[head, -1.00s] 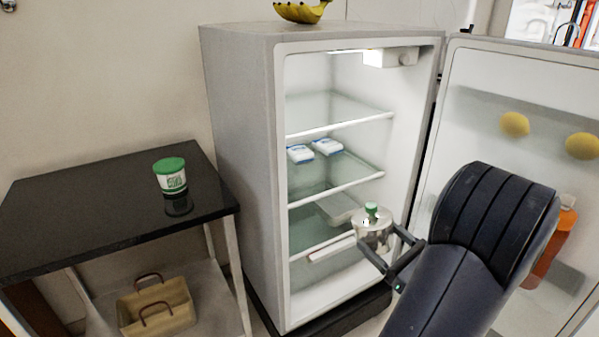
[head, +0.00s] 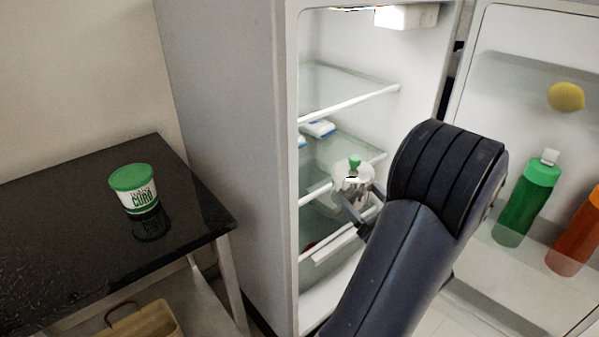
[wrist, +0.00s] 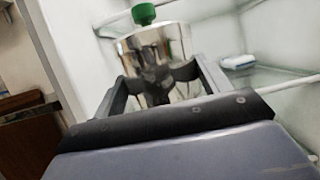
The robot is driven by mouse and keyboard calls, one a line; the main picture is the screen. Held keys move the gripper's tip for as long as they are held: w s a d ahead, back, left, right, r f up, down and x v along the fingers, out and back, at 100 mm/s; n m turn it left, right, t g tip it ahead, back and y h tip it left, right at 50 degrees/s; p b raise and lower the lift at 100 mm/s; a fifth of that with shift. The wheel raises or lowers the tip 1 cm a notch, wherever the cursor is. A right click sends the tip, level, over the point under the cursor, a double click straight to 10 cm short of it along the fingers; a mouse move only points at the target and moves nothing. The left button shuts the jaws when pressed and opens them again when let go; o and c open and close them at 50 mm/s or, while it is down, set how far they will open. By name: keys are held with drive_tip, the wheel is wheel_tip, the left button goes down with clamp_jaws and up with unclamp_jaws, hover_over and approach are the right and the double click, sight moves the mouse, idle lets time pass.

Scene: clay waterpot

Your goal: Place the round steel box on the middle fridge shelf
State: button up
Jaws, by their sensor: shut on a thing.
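The round steel box (head: 351,172) has a shiny round body and a green knob on its lid. My gripper (head: 352,198) is shut on it and holds it upright at the fridge's open front. In the wrist view the steel box (wrist: 152,50) sits between the two fingers of my gripper (wrist: 160,82). The middle fridge shelf (head: 374,160) has a white front edge and lies behind the box in the head view. My arm hides part of the fridge's right side. I cannot tell whether the box touches any shelf.
White-and-blue packs (head: 318,128) lie on the middle shelf towards the left; one also shows in the wrist view (wrist: 238,62). The open door holds a green bottle (head: 527,200), an orange bottle (head: 578,235) and a lemon (head: 566,97). A curd tub (head: 134,190) stands on the black table (head: 60,225).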

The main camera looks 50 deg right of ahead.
drive_tip(key=b, duration=0.3)
hover_over(305, 191)
drive_tip(key=shift+s+f, duration=0.1)
drive_tip(key=shift+f, duration=0.7)
drive_tip(key=shift+s+f+b, duration=0.15)
drive_tip(key=shift+f+b, duration=0.45)
drive_tip(key=shift+f, duration=0.2)
drive_tip(key=shift+w+f+b, duration=0.2)
drive_tip(key=shift+f+b, duration=0.85)
drive_tip(key=shift+f, duration=0.85)
drive_tip(key=shift+f, duration=0.2)
drive_tip(key=o, duration=1.2)
drive_tip(key=shift+c, duration=0.2)
